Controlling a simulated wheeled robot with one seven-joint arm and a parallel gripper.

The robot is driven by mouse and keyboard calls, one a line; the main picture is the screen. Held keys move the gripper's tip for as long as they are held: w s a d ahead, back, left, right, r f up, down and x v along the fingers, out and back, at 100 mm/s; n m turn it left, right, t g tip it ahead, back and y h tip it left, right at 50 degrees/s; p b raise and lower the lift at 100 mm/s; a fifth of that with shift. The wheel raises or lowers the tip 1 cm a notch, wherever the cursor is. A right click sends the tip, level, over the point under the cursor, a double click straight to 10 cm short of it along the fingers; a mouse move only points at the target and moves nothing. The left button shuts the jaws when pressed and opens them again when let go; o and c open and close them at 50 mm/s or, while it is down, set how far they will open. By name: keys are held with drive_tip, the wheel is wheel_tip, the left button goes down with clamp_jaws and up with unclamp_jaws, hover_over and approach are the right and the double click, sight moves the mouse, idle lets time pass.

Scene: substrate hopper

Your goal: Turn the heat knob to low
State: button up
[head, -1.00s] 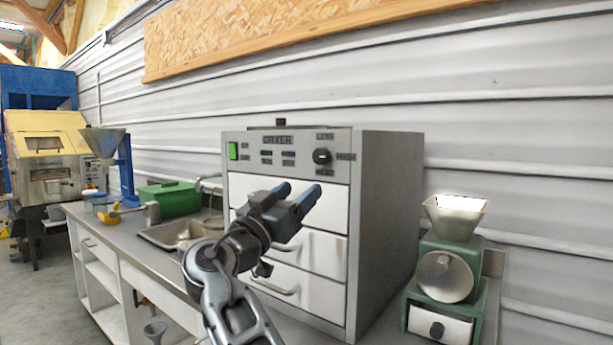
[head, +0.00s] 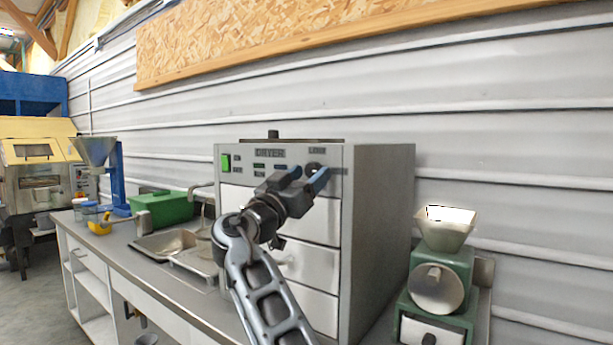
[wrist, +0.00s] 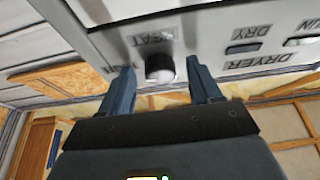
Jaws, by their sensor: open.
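The dryer (head: 375,240) is a grey cabinet with a labelled panel along its top front. The heat knob is a small dark round knob, mostly hidden behind my fingers in the head view. In the wrist view, which is upside down, the heat knob (wrist: 160,68) shows just beyond my fingertips, under the word HEAT. In the wrist view, my gripper (wrist: 161,76) has one finger on each side of the knob. I cannot tell whether they touch it, or where its pointer stands.
A green lit switch (head: 226,162) and small buttons sit on the panel left of the knob. White drawers with handles lie below. A green grinder (head: 440,280) stands right of the dryer.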

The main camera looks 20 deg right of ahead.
drive_tip(key=shift+c, duration=0.4)
drive_tip(key=c, duration=1)
drive_tip(key=shift+o, duration=0.2)
